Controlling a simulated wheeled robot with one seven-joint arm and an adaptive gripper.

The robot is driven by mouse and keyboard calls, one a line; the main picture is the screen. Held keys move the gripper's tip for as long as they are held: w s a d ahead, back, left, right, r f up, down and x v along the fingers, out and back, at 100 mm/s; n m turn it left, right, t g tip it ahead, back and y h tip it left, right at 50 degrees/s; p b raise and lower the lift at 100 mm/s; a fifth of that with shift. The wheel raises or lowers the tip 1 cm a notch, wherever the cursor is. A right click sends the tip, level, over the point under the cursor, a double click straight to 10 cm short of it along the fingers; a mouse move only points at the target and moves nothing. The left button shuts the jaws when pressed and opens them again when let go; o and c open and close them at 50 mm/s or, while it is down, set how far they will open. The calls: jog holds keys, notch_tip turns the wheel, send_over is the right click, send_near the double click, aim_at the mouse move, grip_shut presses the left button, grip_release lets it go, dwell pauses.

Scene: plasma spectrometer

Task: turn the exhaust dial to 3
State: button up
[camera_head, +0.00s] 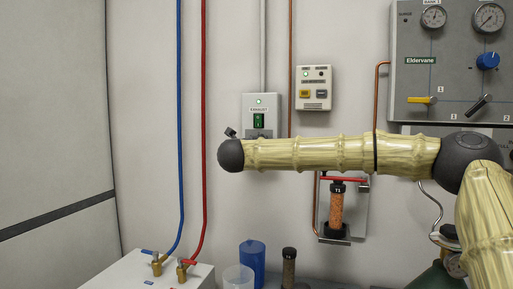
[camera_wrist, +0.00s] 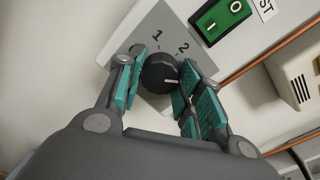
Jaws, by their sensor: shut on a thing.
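In the wrist view the black exhaust dial (camera_wrist: 158,68) sits on a grey plate (camera_wrist: 150,32) marked 1 and 2. The dial's white pointer line points right, toward the right finger, past the 2. Any mark there is hidden by that finger. My gripper (camera_wrist: 160,78) is shut on the dial, with a teal-padded finger on each side. The gripper is mostly hidden in the head view.
The green switch (camera_wrist: 222,20) is close above the right finger. A small box with yellow and grey buttons (camera_head: 313,88) and a copper pipe (camera_wrist: 278,50) are to the right. The gauge panel (camera_head: 450,90) is further right. Blue and red hoses run left.

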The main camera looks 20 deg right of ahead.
jog(key=o, duration=1)
jog(key=shift+d+f, duration=0.1)
jog(key=shift+f, duration=0.05)
jog(key=shift+o, duration=0.2)
jog(key=v, duration=1.2)
